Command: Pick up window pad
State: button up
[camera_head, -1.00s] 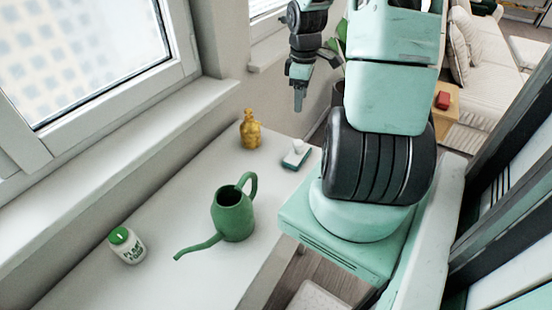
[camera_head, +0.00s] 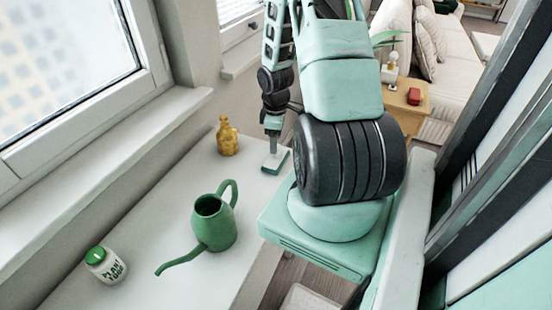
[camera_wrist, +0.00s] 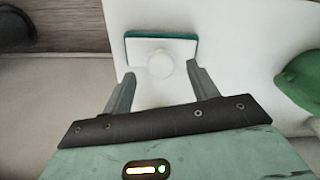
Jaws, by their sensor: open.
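The window pad (camera_head: 275,163) lies near the far right corner of the white counter, partly hidden by my arm in the head view. In the wrist view the window pad (camera_wrist: 178,49) is a white rectangle with a teal edge and a pale round knob in its middle. My gripper (camera_head: 271,146) is above it in the head view. In the wrist view my gripper (camera_wrist: 160,75) is open, its two fingers apart on the near side of the knob, with nothing between them. The height gap between fingertips and pad is hard to tell.
A green watering can (camera_head: 213,222) stands mid-counter and shows at the right of the wrist view (camera_wrist: 300,80). A yellow bottle (camera_head: 227,137) stands near the pad. A white plant food jar (camera_head: 105,265) is at the near left. The window sill (camera_head: 110,165) borders the counter.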

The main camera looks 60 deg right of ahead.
jog(key=shift+a+f, duration=0.1)
jog(key=shift+f, duration=1.8)
jog(key=c, duration=1.1)
jog(key=shift+r, duration=0.1)
notch_tip(320, 180, up, 10)
jog(key=shift+f, duration=0.1)
